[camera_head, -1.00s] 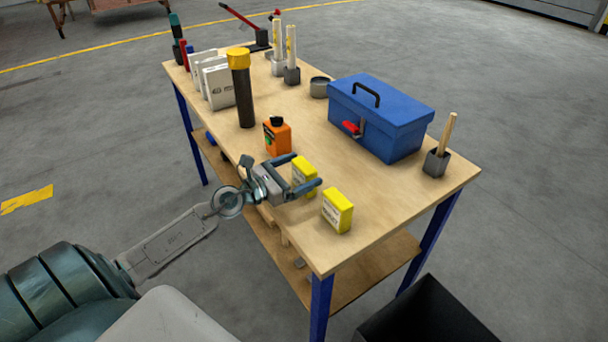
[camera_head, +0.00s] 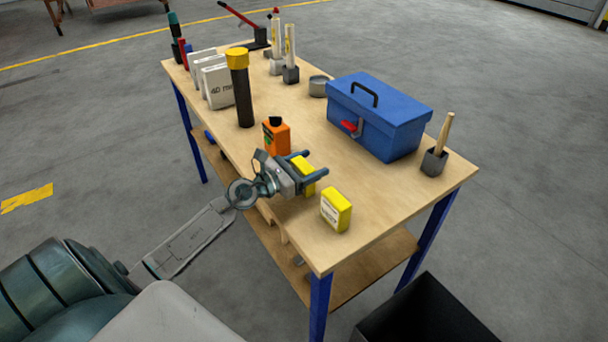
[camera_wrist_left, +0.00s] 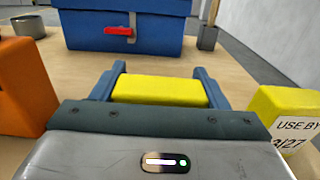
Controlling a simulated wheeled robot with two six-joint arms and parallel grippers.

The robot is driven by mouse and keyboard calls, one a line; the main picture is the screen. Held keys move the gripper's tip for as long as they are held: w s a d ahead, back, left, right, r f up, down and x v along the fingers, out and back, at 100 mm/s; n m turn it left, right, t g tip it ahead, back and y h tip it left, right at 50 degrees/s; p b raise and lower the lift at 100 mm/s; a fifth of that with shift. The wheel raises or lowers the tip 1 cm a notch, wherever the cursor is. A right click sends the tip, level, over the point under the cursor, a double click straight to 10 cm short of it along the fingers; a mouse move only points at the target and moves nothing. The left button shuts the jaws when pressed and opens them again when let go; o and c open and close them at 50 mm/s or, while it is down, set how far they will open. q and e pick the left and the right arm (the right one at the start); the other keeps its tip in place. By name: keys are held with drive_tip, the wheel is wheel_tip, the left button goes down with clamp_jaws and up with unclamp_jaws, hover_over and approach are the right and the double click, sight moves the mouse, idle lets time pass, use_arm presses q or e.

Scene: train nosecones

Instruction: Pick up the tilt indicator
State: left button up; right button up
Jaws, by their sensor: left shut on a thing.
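My left gripper (camera_head: 308,168) is over the front part of the wooden workbench (camera_head: 385,205). Its two fingers are shut on a yellow box (camera_head: 302,168), one finger on each side. In the left wrist view, the yellow top of this box (camera_wrist_left: 160,90) fills the space between the fingers (camera_wrist_left: 162,80). I take it to be the tilt indicator; its label is hidden. A second yellow box (camera_head: 336,210) with a white label stands apart, nearer the bench's front corner. It also shows at the right of the left wrist view (camera_wrist_left: 285,112). My right gripper is not in view.
An orange bottle (camera_head: 277,137) stands just behind the gripper. A blue toolbox (camera_head: 378,115), a pot with a wooden handle (camera_head: 433,162) and a dark tube with a yellow cap (camera_head: 242,90) stand farther around. Bare bench top lies between the gripper and the toolbox.

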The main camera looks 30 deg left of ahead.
use_arm(q)
drive_tip(key=shift+r, duration=0.15)
drive_tip(key=shift+r+p, duration=0.4)
drive_tip(key=shift+r, duration=0.2)
drive_tip(key=s+d+r+n+y+p, duration=0.2)
drive_tip(key=s+d+y, duration=0.1)
drive_tip(key=s+d, duration=0.4)
drive_tip(key=s+d+r+n+t+y+p, duration=0.1)
drive_tip(key=s+d+n+y+p, duration=0.1)
drive_tip(key=s+d, duration=0.6)
drive_tip(key=shift+d+r+y+p, duration=0.15)
drive_tip(key=shift+r+y+p, duration=0.2)
drive_tip(key=shift+y+p, duration=0.45)
drive_tip(key=shift+w, duration=0.1)
